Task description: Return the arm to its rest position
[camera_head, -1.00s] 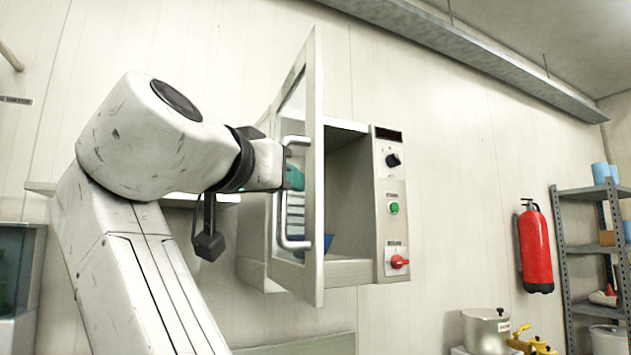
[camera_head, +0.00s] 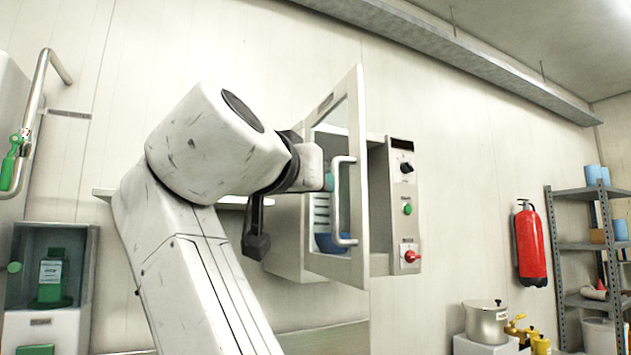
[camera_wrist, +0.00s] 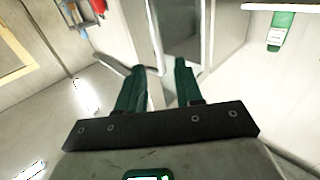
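My gripper (camera_wrist: 158,68) is open, with its two green fingers spread and nothing visible held between them. In the head view a green fingertip of my gripper (camera_head: 329,180) shows right beside the door of a wall-mounted cabinet. The cabinet door (camera_head: 358,110) stands open, with a light frame, a glass pane and a vertical bar handle (camera_head: 341,205). The fingertip is left of the handle; I cannot tell whether they touch. A blue bowl (camera_head: 327,243) shows low behind the door. My arm hides part of the cabinet's left side.
The control panel (camera_head: 405,205) has a black knob, green button and red switch. A red fire extinguisher (camera_head: 530,243) and grey shelf rack (camera_head: 560,230) are at right. A metal pot (camera_head: 486,322) stands below. A glass-fronted box (camera_head: 50,262) holds a green bottle at left.

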